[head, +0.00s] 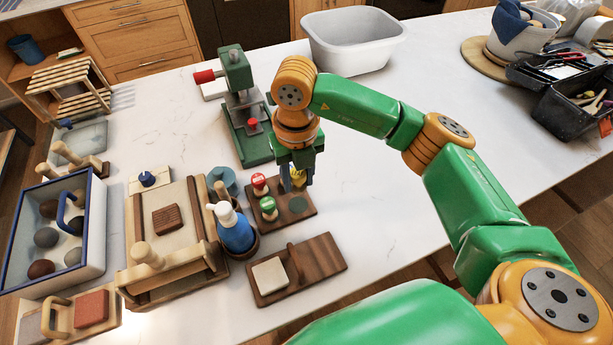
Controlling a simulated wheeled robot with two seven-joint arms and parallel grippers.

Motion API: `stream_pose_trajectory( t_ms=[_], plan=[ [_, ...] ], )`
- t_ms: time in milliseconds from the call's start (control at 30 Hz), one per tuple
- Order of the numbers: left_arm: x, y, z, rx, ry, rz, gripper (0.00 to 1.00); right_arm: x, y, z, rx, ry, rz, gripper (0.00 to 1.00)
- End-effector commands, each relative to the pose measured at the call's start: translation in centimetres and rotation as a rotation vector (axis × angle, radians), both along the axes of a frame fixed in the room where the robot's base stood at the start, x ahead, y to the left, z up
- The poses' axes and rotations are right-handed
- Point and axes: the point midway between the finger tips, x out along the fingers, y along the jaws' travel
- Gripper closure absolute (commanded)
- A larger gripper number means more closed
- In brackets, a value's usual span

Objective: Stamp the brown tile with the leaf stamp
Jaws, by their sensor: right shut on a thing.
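A brown tile (168,219) lies on the pale bed of a wooden board with rails (190,262), left of centre. A dark wooden stamp rack (296,212) stands to its right. A red-topped stamp (259,184) and a green-topped stamp (268,207) stand in the rack. My right gripper (297,178) points down over the back right of the rack, shut on a yellow-topped stamp (298,174), mostly hidden by the fingers. I cannot tell whether that stamp is clear of the rack, nor which stamp bears the leaf. My left gripper is out of view.
A blue-and-white bottle (234,229) stands between board and rack. A wooden stand with a cream tile (270,274) lies in front. A green press (245,125) stands behind the rack. A blue-rimmed tray (88,245) is at left. The counter right of the rack is clear.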

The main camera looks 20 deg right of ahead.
Motion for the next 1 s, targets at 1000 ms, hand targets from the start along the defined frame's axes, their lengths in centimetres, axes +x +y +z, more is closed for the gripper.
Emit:
stream_pose_trajectory(
  t_ms=[1000],
  plan=[
    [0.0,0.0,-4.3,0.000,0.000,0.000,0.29,0.3,0.2,-6.6,-0.007,0.002,-0.218,1.00]
  ],
)
